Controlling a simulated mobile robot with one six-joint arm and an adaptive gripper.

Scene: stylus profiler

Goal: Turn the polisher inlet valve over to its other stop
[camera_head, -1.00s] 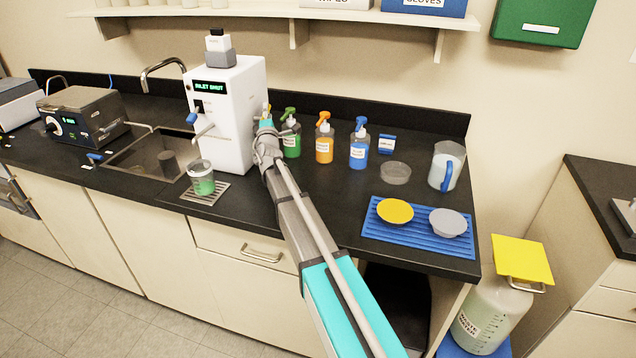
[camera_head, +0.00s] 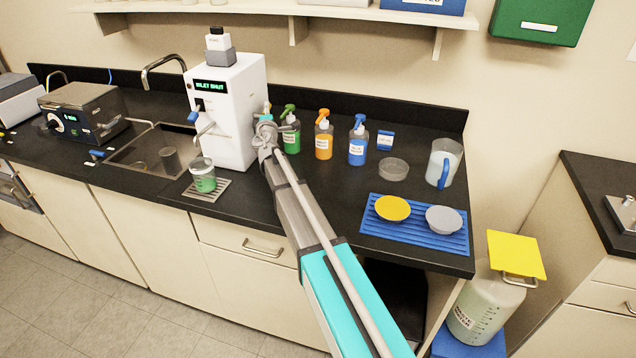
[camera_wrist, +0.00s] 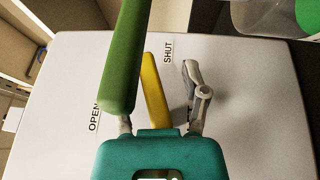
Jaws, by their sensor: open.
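The white polisher (camera_head: 234,128) stands on the bench, and its display (camera_head: 210,87) reads "INLET SHUT". Its side panel (camera_wrist: 255,100) fills the wrist view, with an "OPEN" label (camera_wrist: 94,117) at left and a "SHUT" label (camera_wrist: 168,52) at top. A yellow lever (camera_wrist: 154,90) leans toward the SHUT side, its lower end hidden behind my gripper. My gripper (camera_wrist: 160,92) is open at this panel, with the yellow lever between its fingers; contact is unclear. A green bar (camera_wrist: 123,60) lies closer to the camera and covers most of the left finger.
Green (camera_head: 290,135), orange (camera_head: 323,140) and blue (camera_head: 357,145) spray bottles stand right of my gripper. A beaker of green liquid (camera_head: 203,178) is at the polisher's front. A blue mat (camera_head: 415,240) with dishes lies farther right. The sink (camera_head: 150,155) is left.

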